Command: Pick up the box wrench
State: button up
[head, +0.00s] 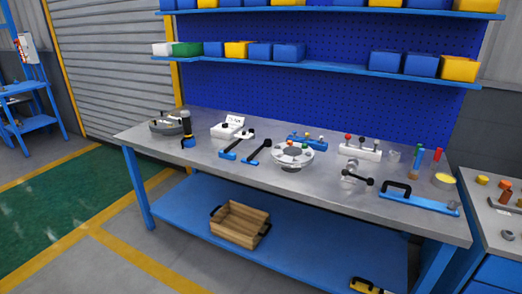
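Several tools lie on the grey metal workbench top (215,172). I cannot tell for sure which one is the box wrench. One long dark tool with a blue end (258,153) lies left of the round flanged shell (280,158). A similar tool with a blue end and a pale upper part (233,147) lies just left of it. A long blue piece with a black handle (425,203) lies near the right front of the bench. My gripper is not in the head view.
A grey round part (160,127) and an upright black-and-blue tool (187,130) stand at the left. A white block with coloured knobs (360,151) stands at the back. A wooden crate (240,226) sits on the lower shelf. Floor left of the bench is clear.

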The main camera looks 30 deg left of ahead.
aim_at(268, 142)
jog(key=u, duration=1.7)
jog(key=i+l+u, duration=0.1)
jog(key=i, duration=0.45)
jog(key=i+l+u, duration=0.1)
jog(key=i+l, duration=0.15)
jog(key=i, duration=0.25)
jog(key=i+l+u, duration=0.1)
jog(key=i+l, duration=0.15)
jog(key=i, duration=0.25)
